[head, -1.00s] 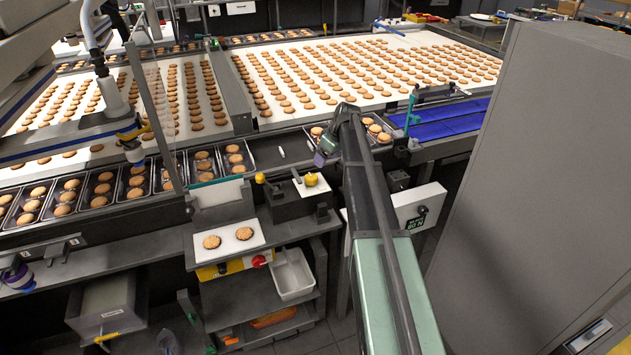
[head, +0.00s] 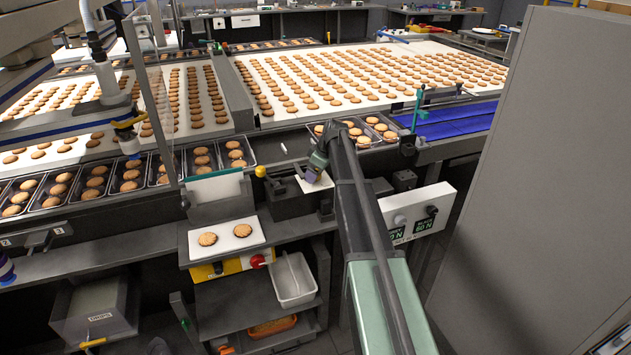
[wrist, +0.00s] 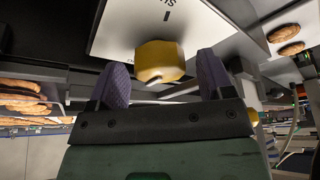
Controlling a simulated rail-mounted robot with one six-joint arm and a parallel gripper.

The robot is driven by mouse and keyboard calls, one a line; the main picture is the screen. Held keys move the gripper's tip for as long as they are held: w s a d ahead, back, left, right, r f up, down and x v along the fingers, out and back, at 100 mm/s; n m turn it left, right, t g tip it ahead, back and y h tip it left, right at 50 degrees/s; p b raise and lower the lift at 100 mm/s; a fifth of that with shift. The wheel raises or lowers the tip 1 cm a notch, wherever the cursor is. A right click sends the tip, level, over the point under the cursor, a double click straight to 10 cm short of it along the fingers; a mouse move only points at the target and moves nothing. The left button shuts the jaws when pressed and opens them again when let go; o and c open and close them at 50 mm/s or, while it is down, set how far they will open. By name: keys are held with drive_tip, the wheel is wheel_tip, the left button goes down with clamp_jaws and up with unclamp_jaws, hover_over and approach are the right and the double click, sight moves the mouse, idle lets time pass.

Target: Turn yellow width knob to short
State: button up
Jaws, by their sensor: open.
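The yellow width knob (wrist: 160,62) stands on a white plate (wrist: 112,28) in the wrist view. It has a pale pointer line on its near edge. The plate bears a dark tick and partly cut-off lettering, upside down in this view. My gripper (wrist: 163,80) is open, with one purple finger on each side of the knob, and I cannot tell whether they touch it. In the head view my gripper (head: 312,172) is over the white plate (head: 325,188) and hides the knob.
A yellow ball-ended handle (head: 261,171) stands just left of my gripper. A white board (head: 227,240) with two biscuits lies front left, above a red button (head: 257,261). A force display box (head: 418,214) is at right. Filled biscuit trays (head: 236,153) line the back.

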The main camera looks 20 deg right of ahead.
drive_tip(key=shift+r, duration=0.1)
drive_tip(key=c, duration=0.9)
